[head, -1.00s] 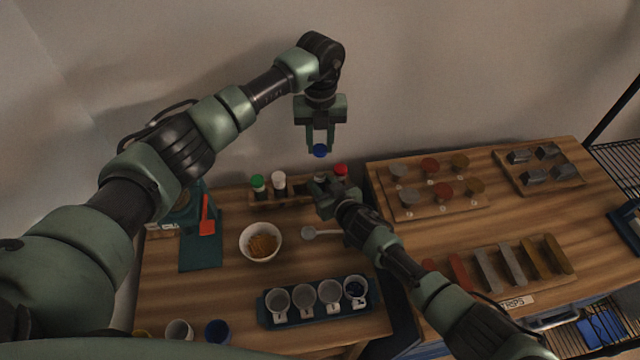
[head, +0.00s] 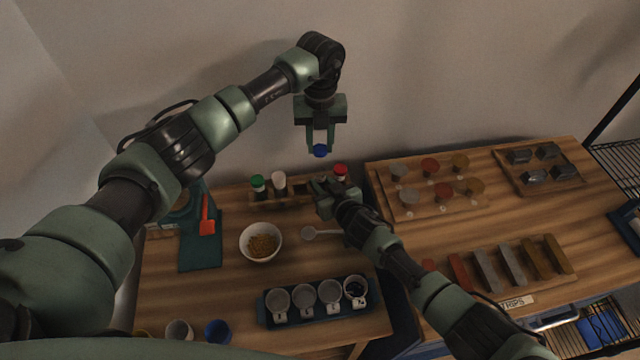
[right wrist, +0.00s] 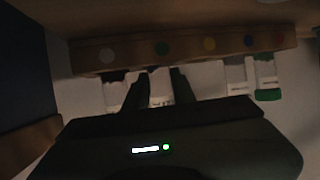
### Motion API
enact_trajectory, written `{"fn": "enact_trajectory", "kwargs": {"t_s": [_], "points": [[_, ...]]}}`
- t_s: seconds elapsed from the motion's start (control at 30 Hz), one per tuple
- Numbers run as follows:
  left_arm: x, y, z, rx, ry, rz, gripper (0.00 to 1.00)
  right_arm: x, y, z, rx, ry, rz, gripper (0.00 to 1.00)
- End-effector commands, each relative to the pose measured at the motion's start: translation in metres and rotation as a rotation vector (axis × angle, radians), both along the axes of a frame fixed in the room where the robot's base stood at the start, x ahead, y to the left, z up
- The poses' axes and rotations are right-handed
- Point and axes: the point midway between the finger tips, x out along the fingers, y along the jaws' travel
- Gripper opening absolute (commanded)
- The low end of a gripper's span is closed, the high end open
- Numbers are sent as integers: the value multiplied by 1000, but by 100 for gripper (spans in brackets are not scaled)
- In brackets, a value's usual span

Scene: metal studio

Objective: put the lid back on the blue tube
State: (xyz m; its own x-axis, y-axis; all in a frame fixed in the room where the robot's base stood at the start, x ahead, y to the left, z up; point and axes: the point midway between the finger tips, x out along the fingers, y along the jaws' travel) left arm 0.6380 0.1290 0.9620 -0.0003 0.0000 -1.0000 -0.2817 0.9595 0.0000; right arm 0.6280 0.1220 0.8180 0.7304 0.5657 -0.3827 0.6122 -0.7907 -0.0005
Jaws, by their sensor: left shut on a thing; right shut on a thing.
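A blue lid (head: 320,151) is held between the fingertips of my left gripper (head: 320,148), in the air above the back of the left table. My right gripper (head: 320,186) is low at the tube rack (head: 297,196), below the lid in the picture. In the right wrist view my right gripper (right wrist: 158,85) is shut on a pale tube (right wrist: 160,97) without a visible lid, between other tubes at the rack. Its colour is too dark to tell, and in the head view the gripper mostly hides it. The lid and the tube are apart.
A green-capped tube (head: 258,183), a white-capped tube (head: 279,180) and a red-capped tube (head: 340,171) stand in the rack. Sample boards cover the right table.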

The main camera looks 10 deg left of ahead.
Motion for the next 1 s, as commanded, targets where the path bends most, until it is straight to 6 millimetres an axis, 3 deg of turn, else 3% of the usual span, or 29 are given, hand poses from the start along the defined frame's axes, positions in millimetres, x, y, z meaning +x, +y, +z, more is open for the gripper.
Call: {"fn": "enact_trajectory", "kwargs": {"t_s": [0.7,1.0], "points": [[0,0,-2,0,1,0,0,0,-1,-1,-2,1,-1,0],[-1,0,-42,1,4,1,0,0,-1,-1,-2,1,-1,0]]}}
